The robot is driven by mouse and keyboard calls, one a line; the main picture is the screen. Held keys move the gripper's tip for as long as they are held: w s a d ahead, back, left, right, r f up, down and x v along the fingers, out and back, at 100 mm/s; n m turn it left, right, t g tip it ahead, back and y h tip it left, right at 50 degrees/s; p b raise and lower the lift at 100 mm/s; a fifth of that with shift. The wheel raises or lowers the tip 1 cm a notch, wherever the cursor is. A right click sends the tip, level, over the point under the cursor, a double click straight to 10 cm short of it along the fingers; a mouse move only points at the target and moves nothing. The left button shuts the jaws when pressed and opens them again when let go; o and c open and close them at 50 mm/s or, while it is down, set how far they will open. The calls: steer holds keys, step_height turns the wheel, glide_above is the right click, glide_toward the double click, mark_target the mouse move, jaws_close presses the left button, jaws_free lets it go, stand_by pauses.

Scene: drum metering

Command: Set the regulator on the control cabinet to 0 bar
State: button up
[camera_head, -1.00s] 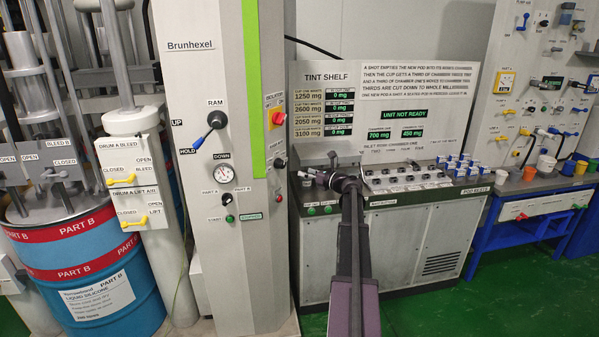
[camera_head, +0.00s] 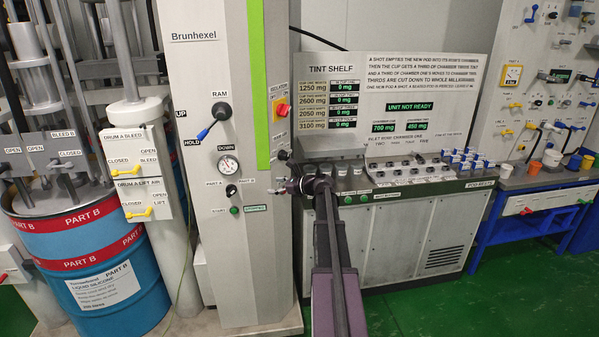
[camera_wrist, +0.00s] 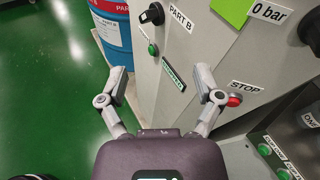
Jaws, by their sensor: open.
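The control cabinet (camera_head: 215,100) is a tall grey box with a green stripe, left of centre in the head view. A black knob (camera_head: 283,155) on its right side appears to be the regulator. In the wrist view a black knob (camera_wrist: 312,30) is cut by the right edge, close to a "0 bar" label (camera_wrist: 268,11); its setting is unclear. A round gauge (camera_head: 228,166) is on the cabinet front, too small to read. My gripper (camera_wrist: 162,82) is open and empty, apart from the knob. In the head view my gripper (camera_head: 284,190) appears just below the knob.
A red STOP button (camera_wrist: 234,100) and a green START button (camera_wrist: 153,49) are near my fingers. A red-and-yellow isolator (camera_head: 281,108) is above the knob. The tint shelf bench (camera_head: 400,235) stands close on the right. Green floor (camera_wrist: 50,100) is clear on the wrist view's left.

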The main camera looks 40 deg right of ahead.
steer(key=s+a+f+n+g, duration=0.2)
steer(key=a+f+n+g, duration=0.15)
steer(key=a, duration=0.55)
steer(key=s+a+f+n+g, duration=0.2)
steer(key=a+n, duration=0.3)
steer(key=a, duration=0.4)
steer(key=s+a+f+n+g, duration=0.1)
steer(key=a+f+n+g, duration=0.3)
steer(key=a, duration=0.5)
steer(key=s+a+f+n+g+h, duration=0.2)
steer(key=s+a+n+h, duration=0.1)
steer(key=s+a+n, duration=0.4)
steer(key=s+a+f+n+g+h, duration=0.2)
steer(key=s+a+n+h, duration=0.1)
steer(key=s+a+n, duration=0.5)
steer(key=shift+s+f+n, duration=0.35)
steer(key=shift+s+n, duration=0.4)
steer(key=shift+s, duration=0.5)
